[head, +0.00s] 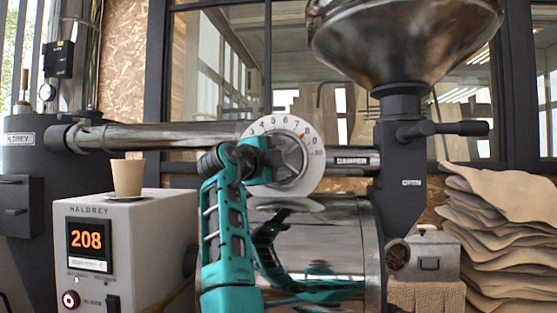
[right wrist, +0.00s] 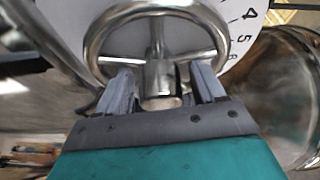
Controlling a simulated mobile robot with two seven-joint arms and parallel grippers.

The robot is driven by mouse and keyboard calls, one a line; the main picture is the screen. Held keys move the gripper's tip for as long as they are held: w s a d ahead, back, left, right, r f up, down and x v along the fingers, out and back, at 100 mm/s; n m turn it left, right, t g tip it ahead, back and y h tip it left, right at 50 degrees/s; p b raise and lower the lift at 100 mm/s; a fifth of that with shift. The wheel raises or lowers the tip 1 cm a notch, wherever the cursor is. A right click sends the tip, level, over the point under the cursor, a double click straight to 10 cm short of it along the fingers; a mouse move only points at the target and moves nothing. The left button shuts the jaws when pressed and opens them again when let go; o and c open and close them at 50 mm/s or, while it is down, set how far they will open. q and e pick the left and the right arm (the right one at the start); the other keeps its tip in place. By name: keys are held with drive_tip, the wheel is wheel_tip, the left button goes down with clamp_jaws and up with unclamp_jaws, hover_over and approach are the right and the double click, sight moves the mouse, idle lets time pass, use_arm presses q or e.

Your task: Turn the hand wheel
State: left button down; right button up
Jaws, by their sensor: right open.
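The hand wheel (head: 291,158) is a shiny metal ring with spokes, in front of a white numbered dial (head: 311,147) on the damper pipe. My right gripper (head: 266,155) is at the left side of the wheel in the head view and hides part of it. In the right wrist view, the wheel (right wrist: 157,35) fills the top middle, with the dial (right wrist: 237,17) behind it. There my right gripper (right wrist: 162,82) is open, its two fingers on either side of the wheel's metal middle part. Whether they touch it I cannot tell. My left gripper is not in view.
The shiny roaster drum (head: 330,240) lies below the wheel, and a large metal hopper (head: 405,40) stands above right. At left a control box (head: 140,245) reads 208 and carries a paper cup (head: 128,177). Stacked sacks (head: 505,230) stand at right.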

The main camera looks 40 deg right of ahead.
drive_tip(key=b+v, duration=0.2)
drive_tip(key=v, duration=1.1)
drive_tip(key=shift+d, duration=0.1)
